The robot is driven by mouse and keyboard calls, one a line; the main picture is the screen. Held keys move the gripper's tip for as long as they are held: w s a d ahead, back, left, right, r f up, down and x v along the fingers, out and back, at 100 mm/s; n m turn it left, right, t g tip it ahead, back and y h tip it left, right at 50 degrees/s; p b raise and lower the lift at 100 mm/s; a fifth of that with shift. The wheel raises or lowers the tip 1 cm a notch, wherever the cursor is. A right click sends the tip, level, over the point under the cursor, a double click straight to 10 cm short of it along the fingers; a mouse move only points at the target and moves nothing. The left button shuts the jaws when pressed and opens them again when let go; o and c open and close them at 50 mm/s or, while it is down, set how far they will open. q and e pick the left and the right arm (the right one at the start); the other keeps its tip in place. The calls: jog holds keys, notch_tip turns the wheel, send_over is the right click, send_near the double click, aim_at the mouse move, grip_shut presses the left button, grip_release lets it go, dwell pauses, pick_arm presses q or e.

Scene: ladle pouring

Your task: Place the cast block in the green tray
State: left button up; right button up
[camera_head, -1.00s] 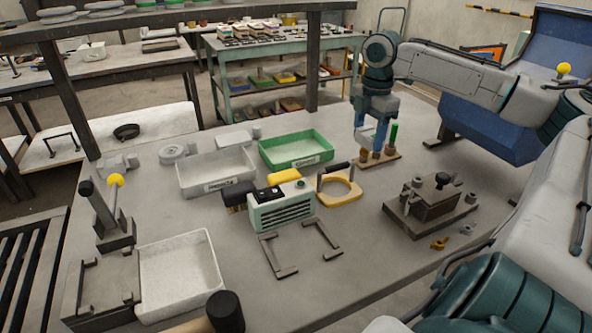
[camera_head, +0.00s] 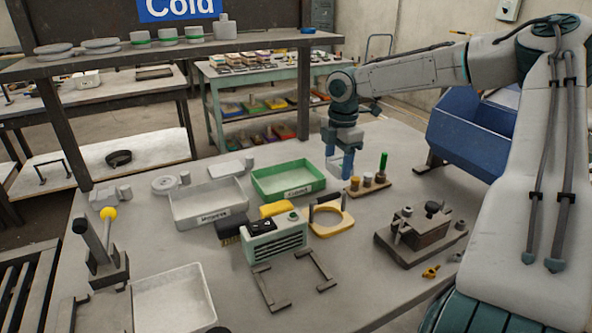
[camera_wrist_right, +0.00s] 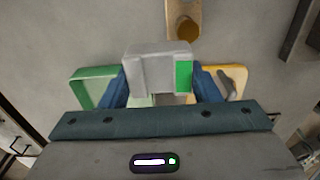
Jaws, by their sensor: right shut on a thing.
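The cast block (camera_wrist_right: 150,70) is grey with a green patch on its right side in the right wrist view. My right gripper (camera_head: 341,168) is shut on it, with blue fingers on both sides. In the head view the block is hard to make out between the fingers. The green tray (camera_head: 291,195) stands on the table, just left of the gripper; its inside looks empty. In the wrist view part of the tray (camera_wrist_right: 80,84) shows left of the held block. My left gripper is not in view.
A wooden peg stand (camera_head: 369,190) with a green-topped peg is right of the gripper. A yellow frame with a handle (camera_head: 332,227) and a pale green box (camera_head: 277,240) stand in front of the tray. A grey tray (camera_head: 209,215) is on its left.

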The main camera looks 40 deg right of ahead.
send_over(296, 182)
jog(key=shift+s+d+f, duration=0.25)
jog(key=shift+s+f, duration=0.05)
jog(key=shift+f, duration=0.15)
jog(key=shift+w+a+f, duration=0.1)
jog(key=shift+w+a, duration=0.15)
jog(key=shift+w, duration=0.2)
notch_tip(296, 182, down, 3)
jog(key=shift+s+r, duration=0.1)
jog(key=shift+f, duration=0.35)
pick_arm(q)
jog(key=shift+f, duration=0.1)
